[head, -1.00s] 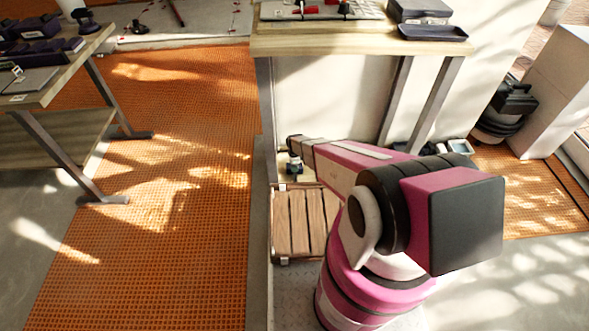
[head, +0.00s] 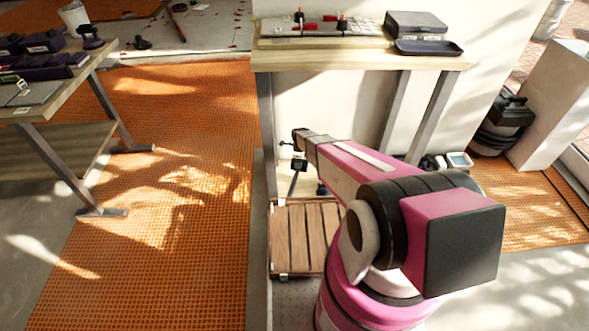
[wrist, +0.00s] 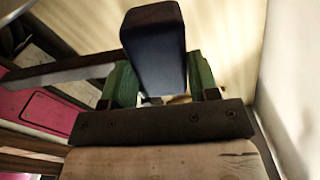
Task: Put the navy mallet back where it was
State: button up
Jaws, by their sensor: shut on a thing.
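The navy mallet shows in the wrist view as a dark blue block-shaped head (wrist: 155,45). My gripper (wrist: 157,84) has a green finger on either side just below this head and is shut on the mallet. The mallet's handle is mostly hidden behind the head and the gripper's dark crossbar. In the head view, a small dark piece (head: 298,165) hangs below the far end of my arm, in front of the workbench's left leg. It is too small to tell mallet from gripper there.
A wooden workbench (head: 350,60) stands ahead, with a levelling kit board (head: 320,27), a dark box (head: 415,24) and a dark tray (head: 428,48) on top. Another table (head: 55,95) with dark cases stands left. Orange matting (head: 180,130) between them is clear.

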jog(key=shift+w+d+f+m, duration=0.75)
jog(key=shift+f+m, duration=0.2)
jog(key=shift+f, duration=0.6)
jog(key=shift+w+d+f+m, duration=0.7)
jog(key=shift+f+m, duration=0.2)
jog(key=shift+f, duration=0.65)
jog(key=shift+w+d+f+m, duration=0.65)
jog(key=shift+w+f+m, duration=0.25)
jog(key=shift+f, duration=0.65)
jog(key=shift+s+f, duration=0.1)
jog(key=shift+f, duration=0.45)
jog(key=o, duration=1.4)
